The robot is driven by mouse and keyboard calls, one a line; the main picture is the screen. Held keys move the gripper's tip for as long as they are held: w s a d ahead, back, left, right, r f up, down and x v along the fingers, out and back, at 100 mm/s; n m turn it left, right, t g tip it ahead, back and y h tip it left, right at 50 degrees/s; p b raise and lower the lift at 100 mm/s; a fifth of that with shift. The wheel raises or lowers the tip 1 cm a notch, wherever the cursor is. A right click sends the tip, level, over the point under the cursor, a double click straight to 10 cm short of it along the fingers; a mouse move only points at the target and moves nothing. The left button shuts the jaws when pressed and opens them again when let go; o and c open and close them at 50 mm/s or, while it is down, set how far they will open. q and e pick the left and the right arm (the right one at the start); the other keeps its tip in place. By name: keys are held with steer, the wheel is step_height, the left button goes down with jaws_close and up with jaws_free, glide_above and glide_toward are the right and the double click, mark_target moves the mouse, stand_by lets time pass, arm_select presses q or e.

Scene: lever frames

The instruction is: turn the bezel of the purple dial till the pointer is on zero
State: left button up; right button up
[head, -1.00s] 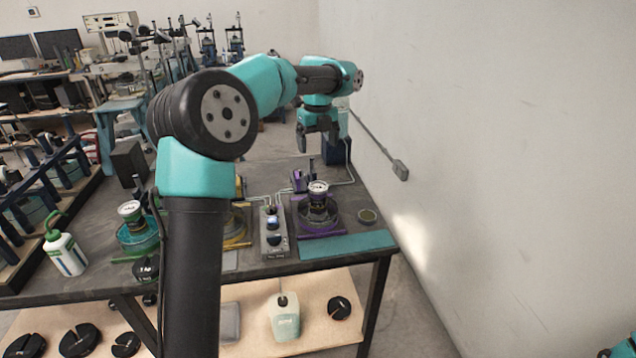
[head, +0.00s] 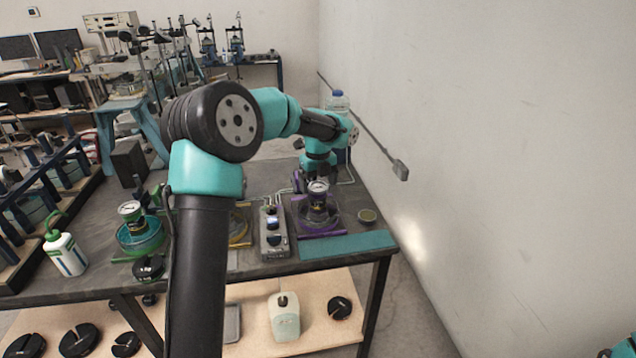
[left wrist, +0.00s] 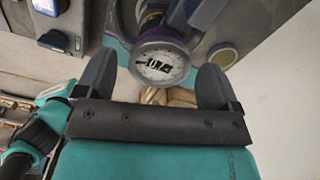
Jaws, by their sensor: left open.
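The purple dial (head: 318,188) has a round white face and sits upright on a purple stand at the right part of the bench. It also shows in the left wrist view (left wrist: 160,64), with dark marks on its face; where the pointer stands against zero is too small to tell. My left gripper (head: 318,172) is just behind and above the dial in the head view. In the left wrist view its two fingers are apart, one on each side of the dial's face, with gaps visible. My right gripper is not in view.
A grey control box (head: 273,232) with knobs stands left of the purple stand. A small round dish (head: 367,215) lies to its right, and a teal mat (head: 345,244) in front. Another dial (head: 130,212) stands further left. The wall is close on the right.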

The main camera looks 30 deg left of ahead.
arm_select(q)
steer(key=c, duration=0.9)
steer(key=shift+n, duration=0.4)
steer(key=n, duration=0.4)
steer(key=shift+n, duration=0.3)
steer(key=n, duration=1)
steer(key=shift+n, duration=0.4)
steer(key=n, duration=0.5)
